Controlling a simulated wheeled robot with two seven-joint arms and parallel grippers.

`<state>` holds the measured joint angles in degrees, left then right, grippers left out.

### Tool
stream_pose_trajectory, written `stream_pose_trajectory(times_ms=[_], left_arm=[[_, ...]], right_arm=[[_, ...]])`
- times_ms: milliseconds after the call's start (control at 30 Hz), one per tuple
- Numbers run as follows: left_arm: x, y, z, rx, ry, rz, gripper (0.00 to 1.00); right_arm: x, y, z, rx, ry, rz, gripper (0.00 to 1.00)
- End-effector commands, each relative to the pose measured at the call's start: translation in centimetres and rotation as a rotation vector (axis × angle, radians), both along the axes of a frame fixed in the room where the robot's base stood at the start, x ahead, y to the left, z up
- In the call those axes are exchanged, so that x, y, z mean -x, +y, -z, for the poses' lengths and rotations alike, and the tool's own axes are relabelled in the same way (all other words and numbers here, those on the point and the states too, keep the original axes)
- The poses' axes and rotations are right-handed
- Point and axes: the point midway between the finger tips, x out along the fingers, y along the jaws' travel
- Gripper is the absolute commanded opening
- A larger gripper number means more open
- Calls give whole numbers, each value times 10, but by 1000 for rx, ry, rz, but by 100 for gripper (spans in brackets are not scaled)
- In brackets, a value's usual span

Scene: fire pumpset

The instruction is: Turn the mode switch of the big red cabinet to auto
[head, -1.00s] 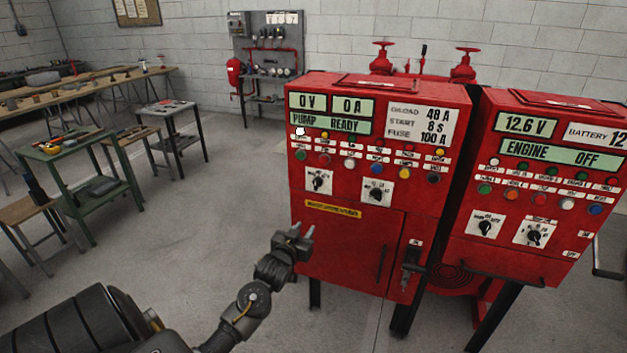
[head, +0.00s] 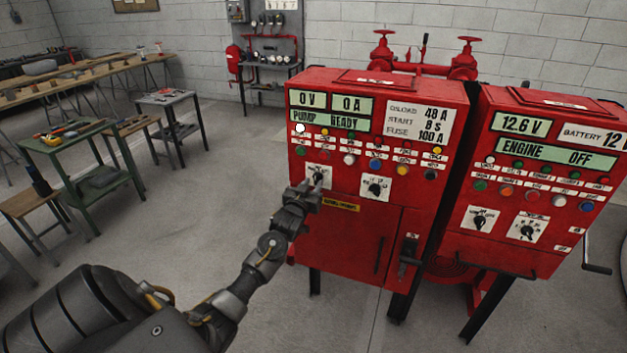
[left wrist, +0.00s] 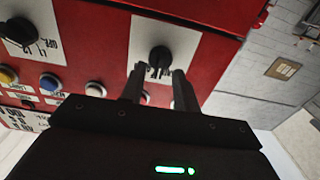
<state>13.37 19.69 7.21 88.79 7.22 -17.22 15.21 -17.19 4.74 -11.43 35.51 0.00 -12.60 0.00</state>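The big red cabinet (head: 335,240) stands in the middle of the head view, with lit displays, rows of buttons and two black rotary knobs on white plates. The left knob (head: 319,176) is partly hidden by my left gripper (head: 311,189). In the left wrist view this knob (left wrist: 160,58) lies just ahead of my left gripper's fingertips (left wrist: 158,72), in line with the gap between them. The fingers are apart and nothing shows held. I cannot tell whether they touch the knob. The right knob (head: 376,187) is clear. My right gripper is not in view.
A second red cabinet (head: 510,255) with two knobs stands close on the right. A door handle (head: 408,257) sticks out below on the big cabinet. A green table (head: 62,140) and benches stand at the left. The floor between is clear.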

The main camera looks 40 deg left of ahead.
Motion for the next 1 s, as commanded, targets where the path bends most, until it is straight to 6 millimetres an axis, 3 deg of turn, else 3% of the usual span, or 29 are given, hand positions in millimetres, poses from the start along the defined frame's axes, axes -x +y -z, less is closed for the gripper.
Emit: stream_pose_trajectory(times_ms=[200,500,733,1000], left_arm=[[-14,5,0,-1,1,0,31],[-15,5,1,0,0,1,31],[-15,5,1,0,1,0,1],[-15,5,1,-6,3,0,0]], right_arm=[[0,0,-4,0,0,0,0],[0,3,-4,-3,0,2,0],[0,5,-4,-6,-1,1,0],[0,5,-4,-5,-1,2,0]])
